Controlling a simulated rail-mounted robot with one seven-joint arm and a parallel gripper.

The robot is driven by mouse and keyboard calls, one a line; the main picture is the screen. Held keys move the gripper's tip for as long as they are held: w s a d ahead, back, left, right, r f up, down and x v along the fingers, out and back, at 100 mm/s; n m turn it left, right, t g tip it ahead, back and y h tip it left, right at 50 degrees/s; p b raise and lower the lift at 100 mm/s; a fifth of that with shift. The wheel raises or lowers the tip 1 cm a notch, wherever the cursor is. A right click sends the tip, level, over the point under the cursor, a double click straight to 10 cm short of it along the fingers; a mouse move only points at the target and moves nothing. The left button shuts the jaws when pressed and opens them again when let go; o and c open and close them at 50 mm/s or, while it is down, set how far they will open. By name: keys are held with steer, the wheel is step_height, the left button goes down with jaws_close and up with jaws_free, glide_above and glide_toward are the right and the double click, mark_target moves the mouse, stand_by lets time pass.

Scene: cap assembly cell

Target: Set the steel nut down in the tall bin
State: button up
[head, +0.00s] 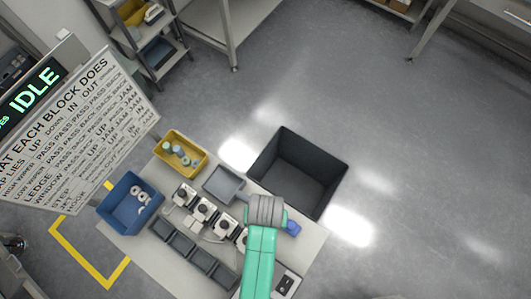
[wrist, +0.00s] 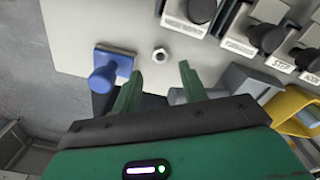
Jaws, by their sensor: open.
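The steel nut (wrist: 160,55) lies on the pale bench top in the wrist view, just beyond my fingertips and roughly centred between them. My gripper (wrist: 158,72) has its two green fingers spread apart with nothing between the tips. In the head view my own arm and grey wrist hide the fingers, and I cannot make out the nut there. The tall bin (head: 316,206) is a large dark grey, open-topped box at the far side of the bench. The part of its inside that I see looks empty.
A blue knobbed piece (wrist: 108,70) stands left of the nut, close to the left finger. Block units (wrist: 265,35) line the right side. A grey tray (head: 224,184), yellow bin (head: 196,153) and blue bin (head: 118,217) stand on the bench. Floor beyond is clear.

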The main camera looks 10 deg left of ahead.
step_height(320, 180, up, 6)
steer(key=shift+p, duration=0.35)
steer(key=shift+r, duration=0.1)
steer(key=w+r+t, duration=0.8)
steer(key=w+r, duration=0.8)
steer(key=r, duration=0.2)
steer(key=w+r+t, duration=0.2)
steer(key=r+t, duration=0.1)
steer(key=r, duration=0.6)
steer(key=w+r+t, duration=0.3)
steer(key=r, duration=0.7)
steer(key=s+d+r+t, duration=0.1)
steer(key=s+r+t, duration=0.2)
steer(key=r, duration=0.6)
steer(key=s+d+r+m+t, duration=0.1)
steer(key=s+r+t, duration=0.3)
steer(key=r, duration=0.6)
steer(key=s+r+t, duration=0.3)
steer(key=r+t, duration=0.1)
steer(key=r, duration=0.6)
steer(key=shift+s+d, duration=0.2)
steer(key=shift+d, duration=0.2)
steer(key=shift+r, duration=0.1)
